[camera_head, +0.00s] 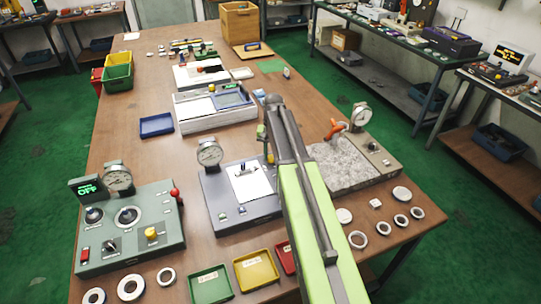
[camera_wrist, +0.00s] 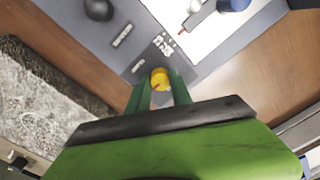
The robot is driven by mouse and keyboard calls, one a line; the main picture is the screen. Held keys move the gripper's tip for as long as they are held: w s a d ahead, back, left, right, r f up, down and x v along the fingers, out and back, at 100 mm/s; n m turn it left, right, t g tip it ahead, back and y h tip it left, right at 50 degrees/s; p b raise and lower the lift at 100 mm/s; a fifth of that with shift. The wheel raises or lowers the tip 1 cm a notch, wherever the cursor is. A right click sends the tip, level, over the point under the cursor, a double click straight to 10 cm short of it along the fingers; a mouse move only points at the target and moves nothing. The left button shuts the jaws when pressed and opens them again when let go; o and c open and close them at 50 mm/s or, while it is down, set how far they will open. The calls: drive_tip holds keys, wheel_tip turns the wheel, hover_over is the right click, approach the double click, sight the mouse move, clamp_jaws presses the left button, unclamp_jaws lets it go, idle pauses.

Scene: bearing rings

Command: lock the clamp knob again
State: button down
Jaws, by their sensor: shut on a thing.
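The clamp knob (camera_wrist: 160,77) is a small yellow knob on the blue-grey gauge stand. In the wrist view my gripper (camera_wrist: 162,88) has its two green fingers on either side of the knob and is shut on it. The knob's lower part is hidden by the gripper. In the head view the yellow knob (camera_head: 270,158) just shows beside my arm, at the right of the gauge stand (camera_head: 218,207). The stand carries a dial gauge (camera_head: 209,152) and a white sheet (camera_head: 250,183). White markings (camera_wrist: 163,45) lie on the panel beside the knob.
A granite stand (camera_head: 345,168) with an orange-handled part (camera_head: 335,128) and another dial is right of my arm. A green-grey control box (camera_head: 130,235) is at the left. Small coloured trays (camera_head: 210,284) and several rings (camera_head: 358,240) lie along the front.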

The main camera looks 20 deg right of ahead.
sight(272, 157)
drive_tip(key=shift+m, duration=0.5)
drive_tip(key=c, duration=1.1)
unclamp_jaws()
drive_tip(key=shift+c, duration=0.2)
wheel_tip(272, 157, up, 17)
drive_tip(key=p, duration=1.7)
drive_tip(key=shift+s+d+r, duration=0.2)
